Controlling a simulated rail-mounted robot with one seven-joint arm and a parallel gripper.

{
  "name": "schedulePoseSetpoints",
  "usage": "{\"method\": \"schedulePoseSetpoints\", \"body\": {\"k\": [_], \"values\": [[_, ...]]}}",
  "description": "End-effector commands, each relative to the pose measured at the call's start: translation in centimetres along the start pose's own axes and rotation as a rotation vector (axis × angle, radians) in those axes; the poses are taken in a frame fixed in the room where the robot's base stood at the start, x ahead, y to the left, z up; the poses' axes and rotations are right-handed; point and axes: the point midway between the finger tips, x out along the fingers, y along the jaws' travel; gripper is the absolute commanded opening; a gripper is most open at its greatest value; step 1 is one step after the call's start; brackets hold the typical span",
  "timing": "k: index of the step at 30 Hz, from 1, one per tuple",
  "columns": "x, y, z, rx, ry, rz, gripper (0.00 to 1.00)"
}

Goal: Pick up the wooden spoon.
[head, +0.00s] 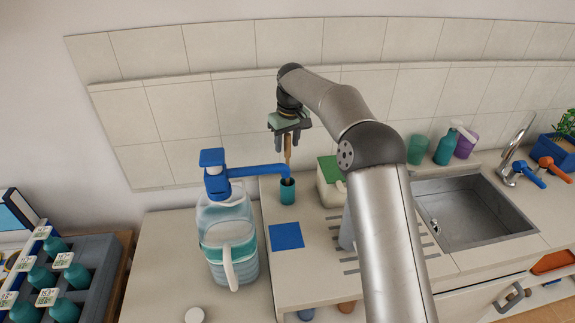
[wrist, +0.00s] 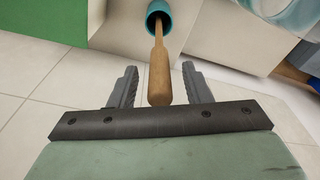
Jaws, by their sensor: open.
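The wooden spoon (head: 287,149) stands upright in a small teal cup (head: 287,190) on the counter, and its lower end is hidden inside the cup. My gripper (head: 287,147) is above the cup, with its fingers around the upper part of the spoon. In the wrist view the spoon's handle (wrist: 159,75) runs from the teal cup (wrist: 158,14) to between the two fingers of my gripper (wrist: 159,85). The fingers are open, with a visible gap on both sides of the handle.
A blue pump spout (head: 255,171) on a water jug (head: 228,240) reaches close to the cup on the left. A white box with a green lid (head: 329,170) stands just right of the cup. A blue square (head: 286,236) lies in front. The sink (head: 470,212) is at right.

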Motion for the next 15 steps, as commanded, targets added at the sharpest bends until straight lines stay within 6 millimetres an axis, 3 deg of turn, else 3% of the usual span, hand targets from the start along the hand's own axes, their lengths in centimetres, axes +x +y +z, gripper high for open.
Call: {"method": "schedulePoseSetpoints", "body": {"k": [8, 12, 13, 15], "values": [[0.34, 0.00, 0.01, 0.000, 0.000, 0.000, 0.44], [0.33, 0.00, 0.00, 0.000, 0.000, 0.000, 0.05], [0.33, 0.00, 0.00, 0.000, 0.000, 0.000, 0.00], [0.32, 0.00, 0.00, 0.000, 0.000, 0.000, 0.00]]}}
